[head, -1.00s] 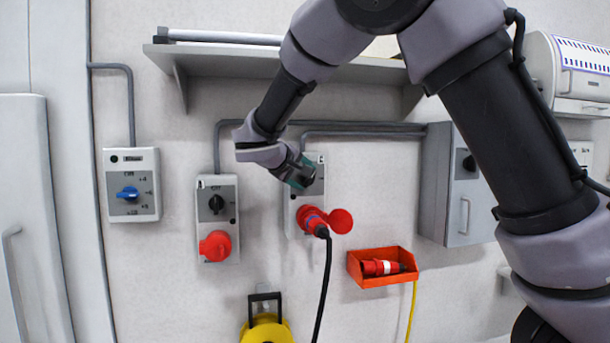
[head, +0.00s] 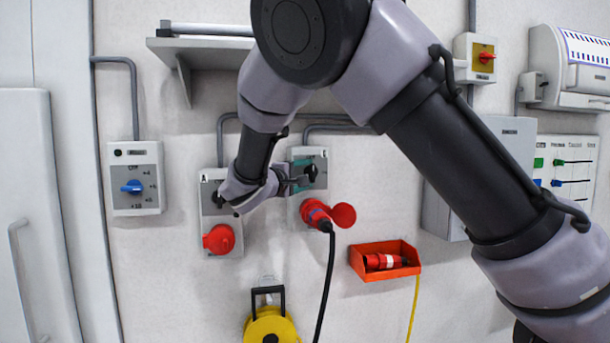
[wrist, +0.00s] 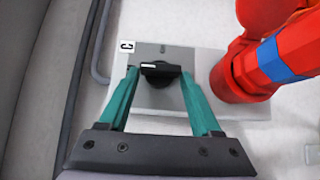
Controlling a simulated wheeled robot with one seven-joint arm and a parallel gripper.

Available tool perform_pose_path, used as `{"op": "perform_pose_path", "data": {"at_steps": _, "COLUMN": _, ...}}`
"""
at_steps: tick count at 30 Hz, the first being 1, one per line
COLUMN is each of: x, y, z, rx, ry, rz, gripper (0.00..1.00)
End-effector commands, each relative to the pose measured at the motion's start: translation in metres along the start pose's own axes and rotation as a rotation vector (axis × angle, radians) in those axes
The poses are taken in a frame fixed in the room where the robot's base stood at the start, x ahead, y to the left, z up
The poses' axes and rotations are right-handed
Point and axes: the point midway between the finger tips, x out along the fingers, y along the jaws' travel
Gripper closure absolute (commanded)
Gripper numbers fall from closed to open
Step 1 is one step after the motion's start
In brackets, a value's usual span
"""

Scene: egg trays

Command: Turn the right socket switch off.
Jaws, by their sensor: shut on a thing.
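The right socket box (head: 294,213) is grey, on the wall, with a dark rotary switch (head: 311,172) above a red socket. In the wrist view the switch knob (wrist: 160,70) is a black bar on a round base, with a white mark near its left end. My gripper (head: 305,176) reaches the switch from the left. In the wrist view its teal fingers (wrist: 158,80) stand on either side of the knob, shut on it. A red plug (head: 318,217) with a blue band and black cable sits in the socket below; it also shows in the wrist view (wrist: 283,60).
The left socket box (head: 222,249) has its own switch, partly behind my wrist, and a red cover. A box with a blue knob (head: 133,187) is farther left. An orange holder (head: 385,270) and a yellow reel (head: 270,325) are below. A shelf (head: 205,43) is above.

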Motion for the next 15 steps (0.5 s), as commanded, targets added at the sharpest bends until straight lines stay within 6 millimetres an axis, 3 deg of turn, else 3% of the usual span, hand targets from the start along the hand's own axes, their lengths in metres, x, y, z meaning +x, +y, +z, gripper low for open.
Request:
{"op": "perform_pose_path", "data": {"at_steps": 12, "x": -0.0002, "y": -0.0011, "z": 0.0007, "rx": -0.006, "ry": -0.002, "rz": 0.004, "gripper": 0.91}}
{"op": "perform_pose_path", "data": {"at_steps": 13, "x": -0.0002, "y": -0.0011, "z": 0.0007, "rx": -0.006, "ry": -0.002, "rz": 0.004, "gripper": 0.27}}
{"op": "perform_pose_path", "data": {"at_steps": 15, "x": -0.0001, "y": -0.0011, "z": 0.0007, "rx": -0.006, "ry": -0.002, "rz": 0.003, "gripper": 0.05}}
